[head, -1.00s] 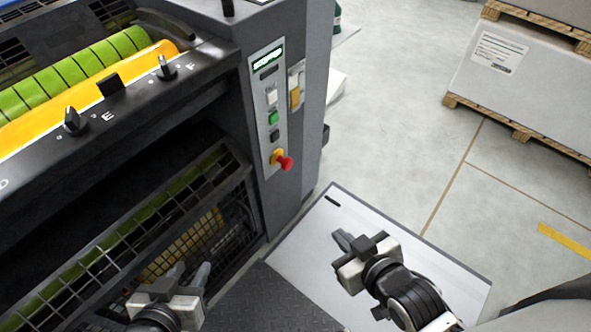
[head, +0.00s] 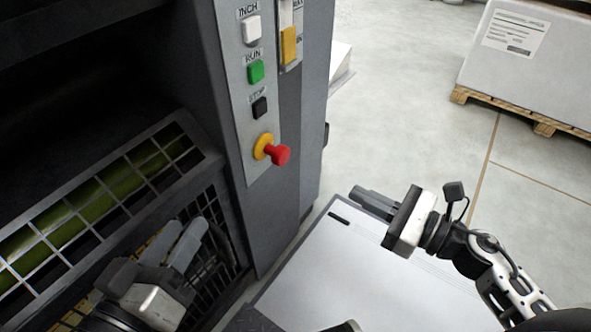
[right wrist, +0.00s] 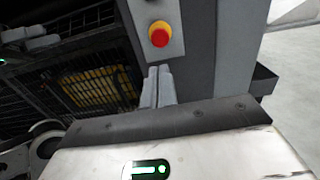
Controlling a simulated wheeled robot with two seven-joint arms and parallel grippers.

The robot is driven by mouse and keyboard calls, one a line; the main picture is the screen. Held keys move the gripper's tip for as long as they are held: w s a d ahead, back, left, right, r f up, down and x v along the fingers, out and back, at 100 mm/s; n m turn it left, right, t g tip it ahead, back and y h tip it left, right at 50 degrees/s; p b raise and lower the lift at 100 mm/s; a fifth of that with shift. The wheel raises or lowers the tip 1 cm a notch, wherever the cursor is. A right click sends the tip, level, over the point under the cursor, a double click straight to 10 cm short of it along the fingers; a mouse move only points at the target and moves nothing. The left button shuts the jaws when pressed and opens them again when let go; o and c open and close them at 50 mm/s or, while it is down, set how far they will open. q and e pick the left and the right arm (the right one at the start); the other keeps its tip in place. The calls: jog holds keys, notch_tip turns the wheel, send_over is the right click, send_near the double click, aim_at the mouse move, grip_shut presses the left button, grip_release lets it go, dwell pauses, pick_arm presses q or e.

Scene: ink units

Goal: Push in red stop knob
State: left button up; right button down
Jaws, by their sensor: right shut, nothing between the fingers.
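The red stop knob (head: 280,155) sticks out from a yellow collar (head: 263,146) low on the grey control strip of the machine. It also shows in the right wrist view (right wrist: 159,36), above the fingertips and apart from them. My right gripper (head: 368,200) is shut and empty, right of the knob and lower in the head view, over the white board. Its closed fingers (right wrist: 157,85) point toward the panel below the knob. My left gripper (head: 188,235) is at the lower left in front of the machine's grille, with its fingers slightly apart and nothing seen between them.
Above the knob are a black stop button (head: 260,107), a green run button (head: 256,72) and a white inch button (head: 251,30). A yellow switch (head: 289,45) sits beside them. A grille guard (head: 100,205) is at the left. A pallet load (head: 530,60) stands far right on open floor.

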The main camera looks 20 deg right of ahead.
aim_at(285, 157)
jog(key=shift+r, duration=0.1)
jog(key=x, duration=1.4)
pick_arm(q)
jog(key=shift+a, duration=0.1)
